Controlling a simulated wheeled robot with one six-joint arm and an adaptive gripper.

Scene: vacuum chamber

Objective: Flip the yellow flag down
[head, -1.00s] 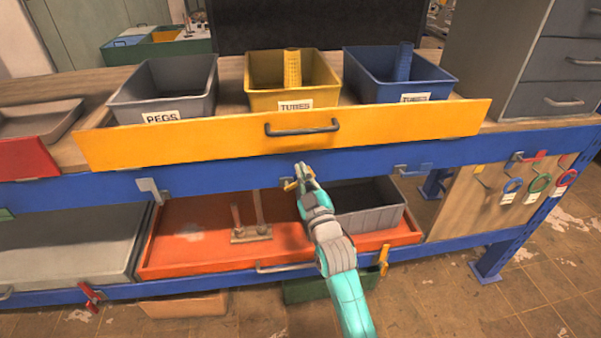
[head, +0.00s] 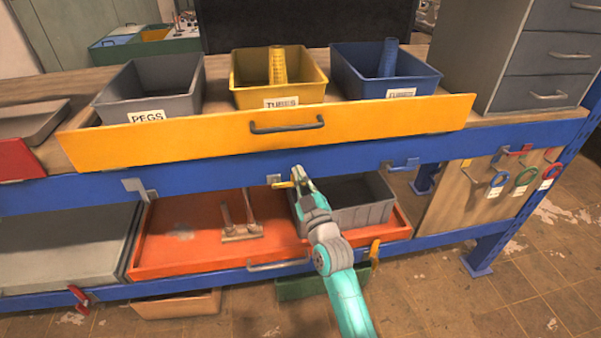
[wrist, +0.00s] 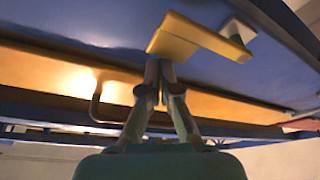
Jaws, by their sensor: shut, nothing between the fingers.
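The yellow flag (head: 284,185) sits on a small light mount on the blue beam, below the yellow drawer front, and sticks out sideways from it. In the wrist view the yellow flag (wrist: 190,38) shows large, as a bent plate just beyond my fingertips. My gripper (head: 297,173) is shut and empty, its tips right at the free end of the flag. In the wrist view my gripper (wrist: 158,75) has its fingertips together, close by the flag's lower edge. I cannot tell whether they touch it.
The yellow drawer (head: 200,138) with its dark handle (head: 287,126) is above. A grey flag (head: 136,187) and a blue flag (head: 404,164) are on the same beam. An orange tray (head: 185,225) and a grey bin (head: 345,205) lie below, beside my arm.

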